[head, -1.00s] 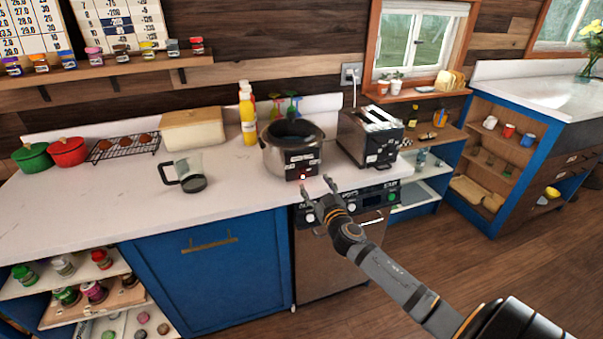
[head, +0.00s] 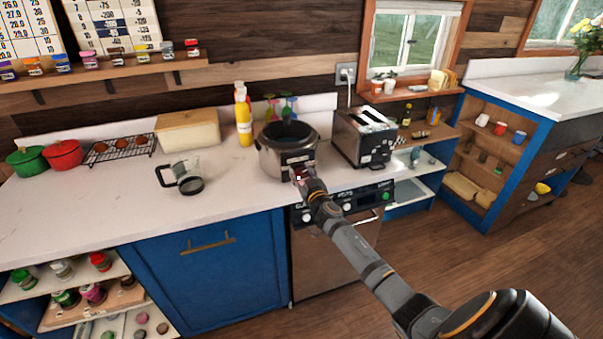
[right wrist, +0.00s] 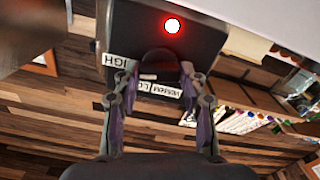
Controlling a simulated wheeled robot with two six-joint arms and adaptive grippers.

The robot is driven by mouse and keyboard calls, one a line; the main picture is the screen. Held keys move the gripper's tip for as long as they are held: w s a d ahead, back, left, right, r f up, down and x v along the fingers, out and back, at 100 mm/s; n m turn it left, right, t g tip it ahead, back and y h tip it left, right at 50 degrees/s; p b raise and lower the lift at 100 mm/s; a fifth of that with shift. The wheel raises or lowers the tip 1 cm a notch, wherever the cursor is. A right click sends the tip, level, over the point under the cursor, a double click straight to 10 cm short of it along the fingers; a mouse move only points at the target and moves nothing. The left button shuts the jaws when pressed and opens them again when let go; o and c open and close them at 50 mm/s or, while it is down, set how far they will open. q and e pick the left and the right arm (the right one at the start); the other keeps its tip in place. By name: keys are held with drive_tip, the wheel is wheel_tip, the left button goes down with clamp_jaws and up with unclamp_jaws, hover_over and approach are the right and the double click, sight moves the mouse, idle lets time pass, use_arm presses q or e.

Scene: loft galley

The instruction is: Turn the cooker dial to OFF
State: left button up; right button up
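The cooker (head: 283,152) is a round steel pot with a dark front panel, standing on the white counter. In the right wrist view its dark panel (right wrist: 202,42) fills the top middle, with a glowing red light (right wrist: 172,26). A dark round dial (right wrist: 161,66) sits on the panel, with upside-down white labels around it; none clearly reads OFF. My right gripper (head: 298,175) is at the panel in the head view. In the right wrist view the right gripper (right wrist: 160,78) has its fingers apart, one on each side of the dial; contact is unclear. My left gripper is not in view.
A toaster (head: 365,135) stands right of the cooker and a yellow bottle (head: 244,122) behind it on the left. A glass jug (head: 183,175) stands further left. An oven front (head: 340,255) is below the counter. The counter between jug and cooker is clear.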

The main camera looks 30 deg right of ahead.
drive_tip(key=c, duration=0.6)
